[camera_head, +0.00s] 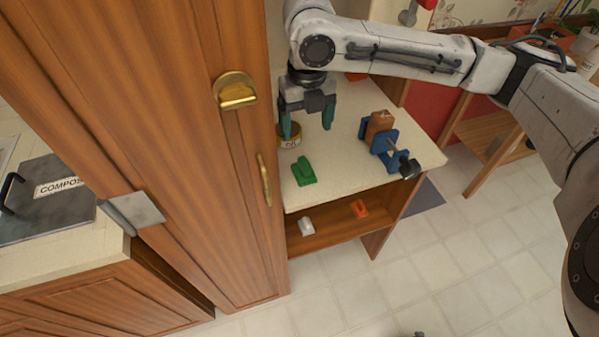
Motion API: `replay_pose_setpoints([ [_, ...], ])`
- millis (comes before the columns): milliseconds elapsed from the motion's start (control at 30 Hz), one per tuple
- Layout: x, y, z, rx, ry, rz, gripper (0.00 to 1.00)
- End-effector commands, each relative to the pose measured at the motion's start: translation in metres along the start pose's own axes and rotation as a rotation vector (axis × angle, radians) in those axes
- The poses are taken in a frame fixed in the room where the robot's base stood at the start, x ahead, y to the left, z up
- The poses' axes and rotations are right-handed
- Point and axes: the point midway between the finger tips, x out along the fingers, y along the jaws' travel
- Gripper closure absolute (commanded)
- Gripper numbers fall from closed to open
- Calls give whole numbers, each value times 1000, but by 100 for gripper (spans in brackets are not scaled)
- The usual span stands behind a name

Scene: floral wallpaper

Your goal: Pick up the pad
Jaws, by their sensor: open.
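My gripper (307,121) hangs over the cream tabletop (345,160) with its two teal fingers apart and nothing visible between them. A small green block with a raised grip (304,171), which may be the pad, lies on the tabletop in front of and below my gripper. An orange piece (359,208) and a white piece (307,226) lie on the lower shelf (330,233). I cannot tell for sure which of these is the pad.
A yellow-labelled tin (290,138) stands beside the left finger. A blue clamp (386,145) with a brown block (379,124) sits at the tabletop's right. A tall wooden cabinet (170,130) borders the tabletop on the left. The tiled floor (450,270) at right is mostly clear.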

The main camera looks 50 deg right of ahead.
Motion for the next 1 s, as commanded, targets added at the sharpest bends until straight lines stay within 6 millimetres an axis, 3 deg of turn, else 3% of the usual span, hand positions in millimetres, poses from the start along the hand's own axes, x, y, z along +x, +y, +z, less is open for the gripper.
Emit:
replay_pose_setpoints([
  [33,12,0,0,0,0,0,17],
  [200,33,0,0,0,0,0,17],
  [467,52,0,0,1,2,1,17],
  [700,87,0,0,2,3,0,17],
  [1000,111,0,2,1,2,1,17],
])
